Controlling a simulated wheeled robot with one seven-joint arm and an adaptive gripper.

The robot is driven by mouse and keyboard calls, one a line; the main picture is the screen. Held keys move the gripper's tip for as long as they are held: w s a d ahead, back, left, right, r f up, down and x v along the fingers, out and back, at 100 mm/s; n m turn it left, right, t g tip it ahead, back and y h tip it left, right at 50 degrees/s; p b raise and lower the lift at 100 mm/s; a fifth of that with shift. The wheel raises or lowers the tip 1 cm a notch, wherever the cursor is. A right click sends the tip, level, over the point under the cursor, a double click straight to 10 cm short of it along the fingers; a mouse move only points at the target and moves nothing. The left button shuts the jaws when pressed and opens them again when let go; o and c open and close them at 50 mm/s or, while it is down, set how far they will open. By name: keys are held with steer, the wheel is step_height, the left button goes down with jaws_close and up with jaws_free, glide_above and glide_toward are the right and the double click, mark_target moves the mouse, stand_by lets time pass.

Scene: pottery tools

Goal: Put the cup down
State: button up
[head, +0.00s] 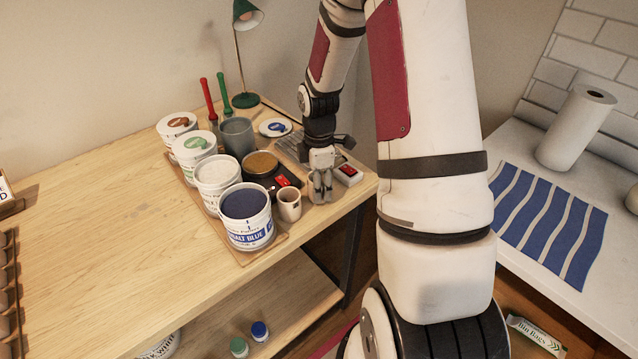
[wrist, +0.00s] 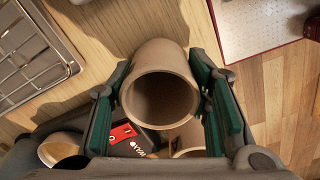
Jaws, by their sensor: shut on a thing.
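My gripper (head: 320,192) points down above the right end of the wooden table, beside a small beige cup (head: 289,204). In the wrist view, its green-padded fingers (wrist: 170,100) are shut on a tan cup (wrist: 160,98), one on each side. The held cup's round open mouth faces the camera. In the head view the fingers mostly hide it, and I cannot tell whether its base touches the table. Part of another cup (wrist: 190,138) shows just below the held one in the wrist view.
Glaze tubs, including a cobalt blue one (head: 247,215), stand left of my gripper on the table (head: 120,225). A dark tub with brown glaze (head: 260,165) and a red-topped box (head: 348,172) are close by. A metal rack (wrist: 30,55) lies alongside. The table's right edge is near.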

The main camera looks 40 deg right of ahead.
steer(key=shift+f, duration=0.1)
steer(key=o, duration=1.2)
steer(key=s+a+r+m+t, duration=0.1)
steer(key=a+r, duration=0.1)
steer(key=r, duration=0.7)
steer(key=s+a+r+m, duration=0.1)
steer(key=a+r, duration=0.2)
steer(key=r, duration=0.6)
steer(key=shift+s+a+r+m+t, duration=0.75)
steer(key=shift+s+a+r+m, duration=1.3)
steer(key=shift+s, duration=0.65)
steer(key=shift+s+a+r+m+t, duration=0.7)
steer(key=shift+s+a+r+m, duration=1)
steer(key=shift+s+a, duration=0.8)
steer(key=shift+s+a+r+m+t, duration=0.75)
steer(key=shift+s+a+r+m, duration=1.15)
steer(key=shift+s, duration=1)
